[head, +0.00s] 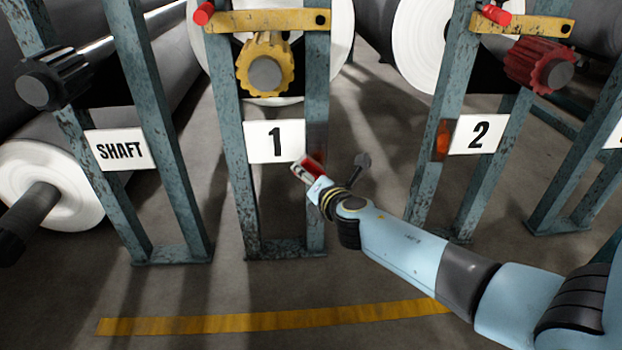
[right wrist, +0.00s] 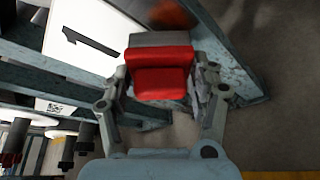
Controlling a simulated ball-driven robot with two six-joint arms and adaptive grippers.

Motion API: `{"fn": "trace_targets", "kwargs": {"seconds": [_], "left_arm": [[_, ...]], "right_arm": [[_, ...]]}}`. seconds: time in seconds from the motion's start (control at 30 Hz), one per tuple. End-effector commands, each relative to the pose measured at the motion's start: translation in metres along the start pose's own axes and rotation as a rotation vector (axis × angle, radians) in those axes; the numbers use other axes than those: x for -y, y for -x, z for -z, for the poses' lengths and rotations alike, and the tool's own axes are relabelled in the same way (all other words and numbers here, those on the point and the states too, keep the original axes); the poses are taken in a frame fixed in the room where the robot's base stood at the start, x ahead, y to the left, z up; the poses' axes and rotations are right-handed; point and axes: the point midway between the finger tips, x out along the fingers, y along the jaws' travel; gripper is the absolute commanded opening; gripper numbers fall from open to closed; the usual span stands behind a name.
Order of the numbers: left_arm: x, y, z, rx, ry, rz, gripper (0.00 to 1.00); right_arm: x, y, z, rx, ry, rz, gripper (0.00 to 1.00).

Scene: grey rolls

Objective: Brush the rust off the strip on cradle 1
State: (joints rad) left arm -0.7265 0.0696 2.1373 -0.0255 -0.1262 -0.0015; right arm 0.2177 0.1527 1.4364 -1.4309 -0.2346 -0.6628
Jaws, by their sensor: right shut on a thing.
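Cradle 1 (head: 228,100) is a blue-grey frame with a white sign "1" (head: 275,141) and a yellow knobbed wheel (head: 266,66). A brownish rust patch (head: 318,137) shows on its right post beside the sign; it also shows blurred in the right wrist view (right wrist: 172,12). My right gripper (head: 318,178) is shut on a red brush (head: 307,166), just below the sign's lower right corner. In the right wrist view the brush (right wrist: 161,82) has a grey far face toward the post. I cannot tell whether it touches the post. My left gripper is out of view.
Cradle 2 (head: 437,120) stands to the right, with an orange patch (head: 443,139) and a red wheel (head: 538,65). A frame with a SHAFT sign (head: 121,149) stands left, near a large roll (head: 60,190). The floor in front is clear, with a yellow line (head: 260,321).

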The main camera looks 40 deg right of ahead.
Motion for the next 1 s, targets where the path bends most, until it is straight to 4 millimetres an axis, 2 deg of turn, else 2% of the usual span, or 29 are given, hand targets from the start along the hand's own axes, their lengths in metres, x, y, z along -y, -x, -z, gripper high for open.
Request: {"fn": "trace_targets", "kwargs": {"seconds": [1.0], "left_arm": [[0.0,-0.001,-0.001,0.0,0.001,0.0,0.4]], "right_arm": [[-0.001,-0.015,-0.006,0.001,0.0,-0.001,0.35]]}}
